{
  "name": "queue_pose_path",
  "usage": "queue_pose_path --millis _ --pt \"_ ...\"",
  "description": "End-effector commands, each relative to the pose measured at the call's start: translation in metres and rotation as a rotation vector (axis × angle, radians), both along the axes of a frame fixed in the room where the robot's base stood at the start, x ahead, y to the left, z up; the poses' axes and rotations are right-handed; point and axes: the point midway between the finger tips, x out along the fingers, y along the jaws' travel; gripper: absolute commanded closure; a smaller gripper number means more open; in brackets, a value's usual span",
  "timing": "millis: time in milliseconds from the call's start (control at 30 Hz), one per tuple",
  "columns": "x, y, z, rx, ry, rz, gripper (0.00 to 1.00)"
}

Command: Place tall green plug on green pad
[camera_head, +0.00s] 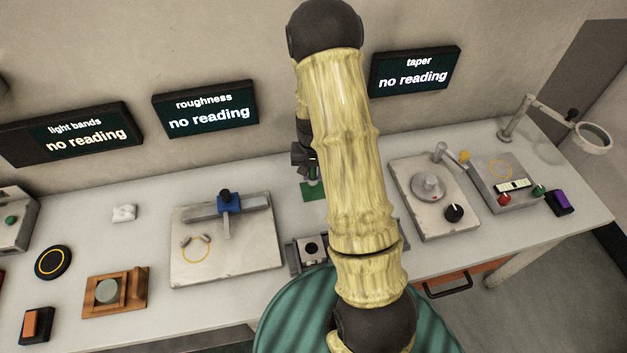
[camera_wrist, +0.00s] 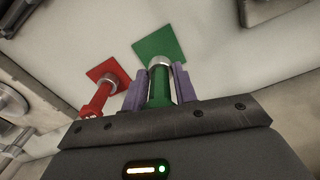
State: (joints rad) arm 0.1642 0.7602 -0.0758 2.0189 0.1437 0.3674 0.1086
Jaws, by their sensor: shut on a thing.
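My gripper (camera_wrist: 160,82) is shut on the tall green plug (camera_wrist: 159,88), which sits between its two purple fingers. The plug's silver end points away from the wrist camera and overlaps the near edge of the green pad (camera_wrist: 163,40). The green pad also shows in the head view (camera_head: 312,192), partly hidden behind my arm. There the plug (camera_head: 312,173) appears upright just above or on the pad; I cannot tell whether they touch.
A red plug (camera_wrist: 98,98) stands on a red pad (camera_wrist: 106,70) left of my gripper in the wrist view. In the head view, a plate with a blue-clamped gauge (camera_head: 230,203) lies left of my arm and a round-stage instrument (camera_head: 428,187) right.

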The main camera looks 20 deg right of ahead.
Motion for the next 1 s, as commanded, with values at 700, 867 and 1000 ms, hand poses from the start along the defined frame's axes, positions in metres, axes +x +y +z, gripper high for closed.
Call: queue_pose_path --millis 700,867,1000 --pt "0.000 0.000 -0.042 0.000 0.000 0.000 1.00" --pt "0.000 0.001 -0.044 0.000 0.000 0.001 0.62" --pt "0.000 0.001 -0.044 0.000 0.000 0.002 0.50"
